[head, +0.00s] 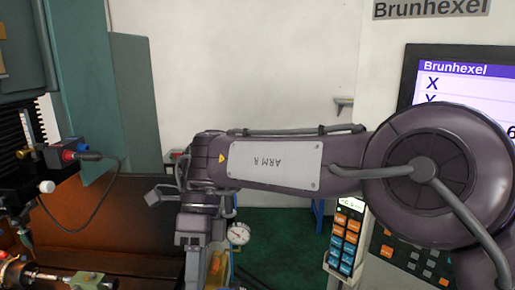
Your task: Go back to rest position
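My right arm (275,165), marked "ARM R", reaches across the middle of the head view from the right. Its wrist (205,180) bends downward, and my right gripper (205,262) points down at the bottom edge, partly cut off. Whether its fingers are open or shut does not show. A yellow-orange piece (216,262) shows beside or within it; I cannot tell if it is held. A round dial gauge (239,234) shows just right of the gripper. My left gripper is not in view.
A machine with a green column (80,90) stands at the left, with a dark head, a cable and small fittings (85,281) at lower left. At right are a "Brunhexel" screen (460,85) and a button panel (346,240). Green floor (290,240) shows beneath the arm.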

